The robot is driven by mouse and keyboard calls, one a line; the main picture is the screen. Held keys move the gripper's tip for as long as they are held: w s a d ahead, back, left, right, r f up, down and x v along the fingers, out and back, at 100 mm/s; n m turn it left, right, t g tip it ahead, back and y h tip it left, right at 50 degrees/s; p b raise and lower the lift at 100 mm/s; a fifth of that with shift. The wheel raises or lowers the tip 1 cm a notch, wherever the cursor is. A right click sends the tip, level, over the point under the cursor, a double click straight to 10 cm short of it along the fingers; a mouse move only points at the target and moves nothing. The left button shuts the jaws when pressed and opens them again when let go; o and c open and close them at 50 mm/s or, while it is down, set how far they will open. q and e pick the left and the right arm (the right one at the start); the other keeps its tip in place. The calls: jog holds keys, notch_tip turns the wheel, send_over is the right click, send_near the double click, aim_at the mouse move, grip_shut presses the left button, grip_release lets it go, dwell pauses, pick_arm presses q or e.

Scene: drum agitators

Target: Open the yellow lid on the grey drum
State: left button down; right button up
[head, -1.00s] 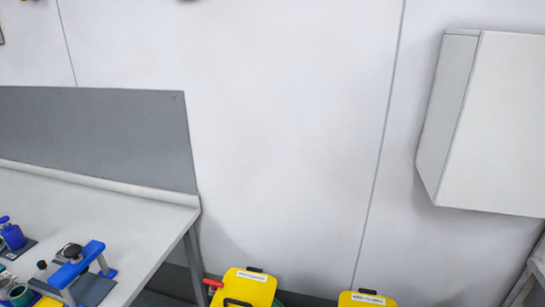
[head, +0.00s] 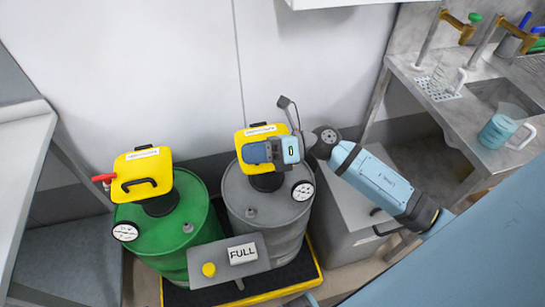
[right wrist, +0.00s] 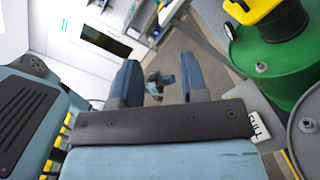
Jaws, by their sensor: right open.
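The grey drum (head: 262,212) stands against the wall and bears a yellow lid (head: 252,133) on a black neck. My right gripper (head: 250,153) shows in front of and above this lid, hiding part of it. I cannot tell whether it touches the lid. In the right wrist view the gripper (right wrist: 160,78) is open, with nothing between its two blue fingers. The grey drum (right wrist: 308,130) shows only at that view's right edge. The lid's handle cannot be made out behind the gripper. My left gripper is in neither view.
A green drum (head: 155,228) with a yellow lid (head: 143,175) and a red-handled part (head: 102,178) stands to the left. A "FULL" sign (head: 242,254) is in front, above a yellow-edged pallet (head: 240,300). A grey cabinet (head: 352,235) and sink bench (head: 440,105) are at right.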

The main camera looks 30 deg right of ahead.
jog(key=w+d+f+n+g+h+b, duration=0.25)
jog(key=d+n+h, duration=0.25)
jog(key=d+h, duration=0.25)
jog(key=w+d+f+n+g+h+b, duration=0.1)
jog(key=w+d+f+n+h, duration=0.1)
jog(key=w+d+n+h, duration=0.45)
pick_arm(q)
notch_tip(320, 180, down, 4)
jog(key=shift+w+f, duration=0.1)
pick_arm(e)
jog(key=shift+m+t+y, duration=0.25)
jog(key=shift+m+y, duration=0.15)
jog(key=shift+m, duration=0.15)
jog(key=x, duration=0.4)
jog(key=s+x, duration=0.1)
jog(key=x, duration=0.3)
jog(key=s+f+x, duration=0.1)
jog(key=x, duration=0.3)
jog(key=shift+s+d, duration=0.2)
jog(key=shift+d, duration=0.2)
grip_shut()
